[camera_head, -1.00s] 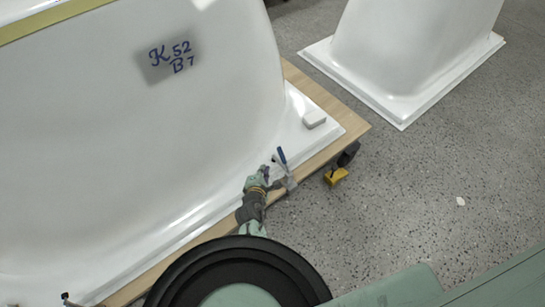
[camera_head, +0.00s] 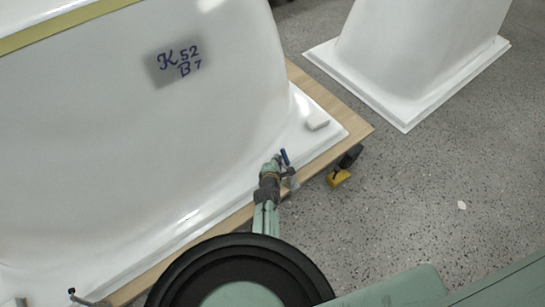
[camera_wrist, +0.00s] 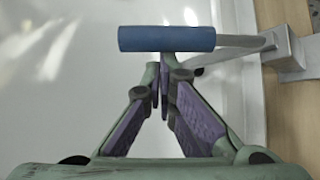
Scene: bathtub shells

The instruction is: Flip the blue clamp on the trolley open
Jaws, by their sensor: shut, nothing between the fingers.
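The blue clamp (camera_head: 285,157) stands at the edge of the wooden trolley (camera_head: 356,121), with its blue handle raised. In the wrist view the blue handle (camera_wrist: 167,38) lies crosswise just beyond my fingertips, and its metal lever runs right to a bracket (camera_wrist: 292,50) at the wood edge. My gripper (camera_head: 277,160) is shut and empty, just left of the handle in the head view. In the wrist view my gripper (camera_wrist: 163,62) has its fingertips together close to the handle; I cannot tell whether they touch it. My arm partly hides the clamp's base.
A large white tub shell (camera_head: 110,120) marked "K 52 B 7" rests on the trolley. A yellow-braked caster (camera_head: 340,177) sticks out below. Another shell (camera_head: 415,60) stands at upper right.

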